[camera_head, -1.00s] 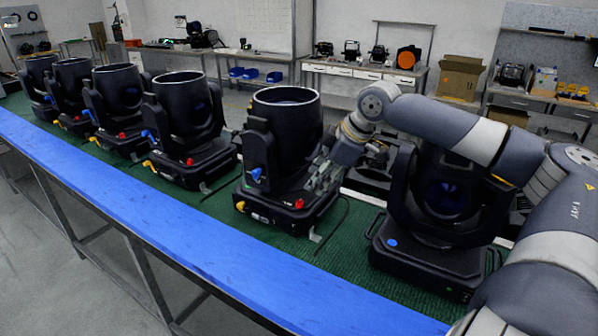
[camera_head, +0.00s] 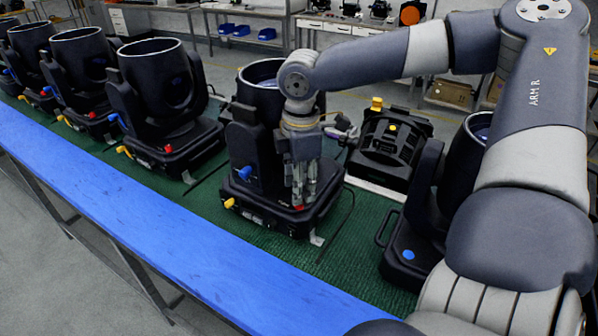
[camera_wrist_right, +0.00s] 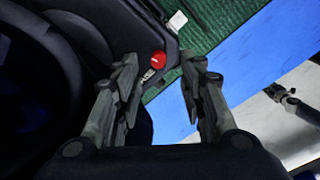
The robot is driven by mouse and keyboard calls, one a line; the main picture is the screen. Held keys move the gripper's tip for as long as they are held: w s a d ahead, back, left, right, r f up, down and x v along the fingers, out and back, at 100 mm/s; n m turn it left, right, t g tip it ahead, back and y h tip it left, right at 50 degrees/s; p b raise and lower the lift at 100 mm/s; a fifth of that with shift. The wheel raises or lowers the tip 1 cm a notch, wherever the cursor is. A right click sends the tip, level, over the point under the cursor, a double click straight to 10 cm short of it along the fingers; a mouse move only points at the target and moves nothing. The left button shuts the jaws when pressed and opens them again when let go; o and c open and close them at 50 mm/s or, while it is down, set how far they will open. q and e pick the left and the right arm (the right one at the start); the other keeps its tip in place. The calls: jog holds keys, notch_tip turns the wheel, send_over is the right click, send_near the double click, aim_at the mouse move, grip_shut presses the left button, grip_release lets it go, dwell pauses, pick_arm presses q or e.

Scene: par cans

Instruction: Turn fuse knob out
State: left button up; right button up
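The par can in the middle (camera_head: 262,150) is a black moving-head light on a green mat. A red knob (camera_head: 298,207) sits at the front right corner of its base, partly hidden by my right gripper (camera_head: 303,198), which points down over it. In the right wrist view the red knob (camera_wrist_right: 158,59) shows between and just beyond the two fingertips (camera_wrist_right: 160,62). The fingers are apart, and I cannot tell whether either touches the knob. A small grey jointed part (camera_wrist_right: 286,97) at the right of the wrist view may be my left gripper; its fingers are unclear.
A blue knob (camera_head: 244,173) and a yellow one (camera_head: 229,203) are on the same can. More black cans (camera_head: 160,95) stand to the left, another (camera_head: 425,225) to the right. A black unit (camera_head: 392,145) lies behind. The blue bench edge (camera_head: 180,240) is clear.

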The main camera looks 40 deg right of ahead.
notch_tip(320, 180, down, 4)
jog(key=shift+w+d+f, duration=0.1)
jog(key=shift+w+f, duration=0.05)
pick_arm(q)
jog(key=shift+w+d+r, duration=0.1)
jog(key=shift+w+r, duration=0.1)
jog(key=shift+w, duration=0.25)
jog(key=shift+w+d+r, duration=0.1)
jog(key=shift+w+r, duration=0.05)
jog(key=shift+w, duration=0.25)
jog(key=shift+s+d, duration=0.1)
pick_arm(e)
jog(key=shift+c, duration=0.4)
pick_arm(q)
jog(key=shift+s, duration=0.2)
pick_arm(e)
grip_shut()
